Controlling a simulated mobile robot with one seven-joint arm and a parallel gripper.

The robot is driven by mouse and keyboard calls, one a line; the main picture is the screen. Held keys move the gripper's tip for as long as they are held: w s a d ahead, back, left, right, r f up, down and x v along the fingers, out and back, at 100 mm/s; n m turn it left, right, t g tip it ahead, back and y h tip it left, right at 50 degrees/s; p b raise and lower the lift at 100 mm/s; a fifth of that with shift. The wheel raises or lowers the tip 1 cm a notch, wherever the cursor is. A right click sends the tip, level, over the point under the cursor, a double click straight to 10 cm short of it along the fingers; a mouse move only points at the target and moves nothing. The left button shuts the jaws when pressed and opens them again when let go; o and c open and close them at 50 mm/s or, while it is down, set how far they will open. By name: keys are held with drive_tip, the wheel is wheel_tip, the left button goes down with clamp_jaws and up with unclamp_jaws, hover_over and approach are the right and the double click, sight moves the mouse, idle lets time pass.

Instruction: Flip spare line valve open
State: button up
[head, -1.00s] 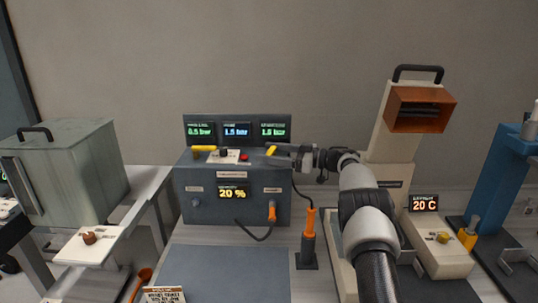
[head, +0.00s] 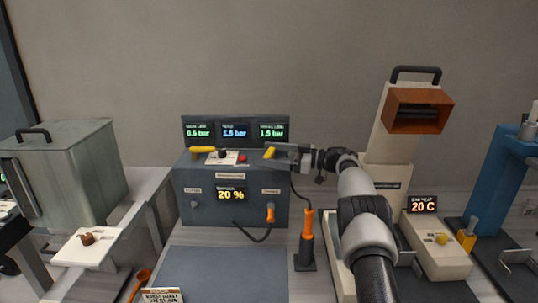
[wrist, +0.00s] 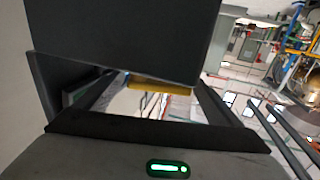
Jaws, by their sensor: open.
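The grey control box (head: 233,197) carries two yellow valve handles on its top. The right handle (head: 269,153) sits below the right-hand display (head: 272,133) and is slanted. The left handle (head: 203,150) lies crosswise. I cannot tell from the small labels which one is the spare line valve. My gripper (head: 279,153) is open and level at the right handle, coming from the right. In the wrist view, a yellow piece (wrist: 162,88) shows between my fingers, partly hidden by a dark block. I cannot tell whether the fingers touch it.
A red button (head: 242,158) and black knob sit between the handles. An orange-handled tool (head: 307,225) stands right of the box. A grey metal cabinet (head: 68,175) is at left, a beige machine (head: 392,140) at right. The grey mat (head: 222,275) in front is clear.

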drive_tip(key=shift+d, duration=0.15)
drive_tip(key=v, duration=1.1)
drive_tip(key=shift+s+d, duration=0.2)
drive_tip(key=shift+d, duration=0.15)
